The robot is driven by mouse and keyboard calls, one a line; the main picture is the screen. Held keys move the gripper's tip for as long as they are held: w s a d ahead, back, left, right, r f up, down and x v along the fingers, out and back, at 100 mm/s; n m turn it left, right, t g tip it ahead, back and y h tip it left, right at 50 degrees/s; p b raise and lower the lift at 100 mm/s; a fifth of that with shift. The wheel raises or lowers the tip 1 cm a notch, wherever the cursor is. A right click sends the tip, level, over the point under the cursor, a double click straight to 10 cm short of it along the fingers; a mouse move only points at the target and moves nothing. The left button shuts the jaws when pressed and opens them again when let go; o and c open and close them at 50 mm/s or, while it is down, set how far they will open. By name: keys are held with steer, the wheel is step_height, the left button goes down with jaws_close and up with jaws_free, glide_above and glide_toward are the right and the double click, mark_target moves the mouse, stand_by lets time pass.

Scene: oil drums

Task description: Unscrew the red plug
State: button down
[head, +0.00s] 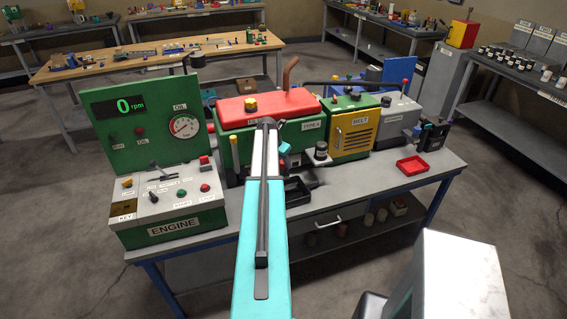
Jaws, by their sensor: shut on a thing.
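My arm reaches forward over the bench to the front of the green engine with the red cover (268,104). A small turquoise part of the wrist end of my gripper (285,148) shows at the engine's front side. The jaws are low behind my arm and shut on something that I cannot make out. No red plug can be picked out in this view; the engine's lower front is partly hidden by my arm. A black tray (297,192) lies on the bench just right of my arm, below the engine front.
The green control panel (140,120) stands left of the engine and reads 0 rpm. A yellow belt housing (357,134) and a red tray (412,165) are to the right. The bench front (390,186) is mostly clear.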

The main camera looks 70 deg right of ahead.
steer(key=shift+n+t, duration=0.6)
steer(key=shift+n, duration=0.95)
steer(key=shift+n+t, duration=0.6)
steer(key=shift+n, duration=0.95)
steer(key=c, duration=1.3)
jaws_free()
steer(key=shift+o, duration=0.2)
steer(key=shift+d+m+g+b, duration=0.1)
steer(key=shift+m+g+b, duration=0.6)
steer(key=shift+m, duration=1.5)
steer(key=shift+m+g, duration=0.5)
steer(key=shift+m, duration=0.5)
